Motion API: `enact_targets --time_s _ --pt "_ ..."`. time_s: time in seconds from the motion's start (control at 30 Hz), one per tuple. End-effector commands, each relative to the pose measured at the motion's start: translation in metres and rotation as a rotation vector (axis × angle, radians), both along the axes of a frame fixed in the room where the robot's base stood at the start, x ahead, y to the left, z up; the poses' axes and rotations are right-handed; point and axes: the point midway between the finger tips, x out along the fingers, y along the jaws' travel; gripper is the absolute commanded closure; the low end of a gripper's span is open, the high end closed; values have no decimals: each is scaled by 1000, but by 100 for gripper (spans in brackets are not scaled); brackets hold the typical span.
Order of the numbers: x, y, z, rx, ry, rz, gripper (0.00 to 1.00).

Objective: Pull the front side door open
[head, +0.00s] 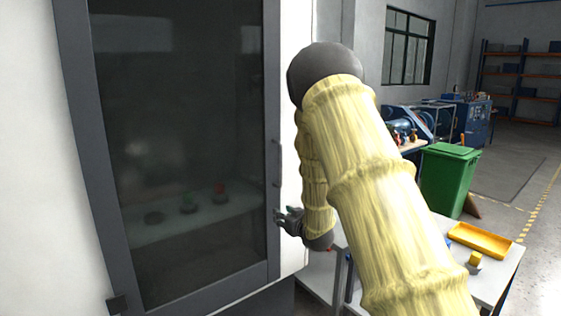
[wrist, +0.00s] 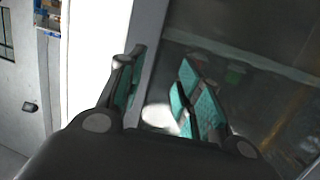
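The front side door is a dark glass panel in a grey frame (head: 88,150) on a white cabinet, and it looks closed. A slim vertical handle (head: 277,163) sits on the frame's right side. My gripper (head: 279,214) is just below the handle, close to the frame's lower right edge. In the wrist view my gripper (wrist: 160,92) is open, its teal-padded fingers spread with nothing visibly held between them. The door's grey frame (wrist: 152,50) and dark glass (wrist: 240,60) lie beyond the fingers. I cannot tell whether a finger touches the door, and the handle is not clear there.
Behind the glass, red and green buttons (head: 219,188) show faintly. To the right of my arm is a table (head: 500,268) with a yellow tray (head: 480,240). A green bin (head: 447,178) stands behind it. Open floor lies at the far right.

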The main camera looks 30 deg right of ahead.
Motion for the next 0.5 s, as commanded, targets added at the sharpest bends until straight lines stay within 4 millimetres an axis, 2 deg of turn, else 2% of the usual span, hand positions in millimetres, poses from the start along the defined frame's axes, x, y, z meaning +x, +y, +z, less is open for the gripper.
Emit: enact_targets --time_s 0.03,0.1,0.2,0.33,0.5 --pt "8 -14 38 -11 -53 1 65" --pt "14 -29 75 -21 -109 5 65" --pt "18 -43 112 -33 -165 11 65" --pt "21 -52 135 -40 -199 14 65" --pt "32 -55 139 -43 -203 15 65"
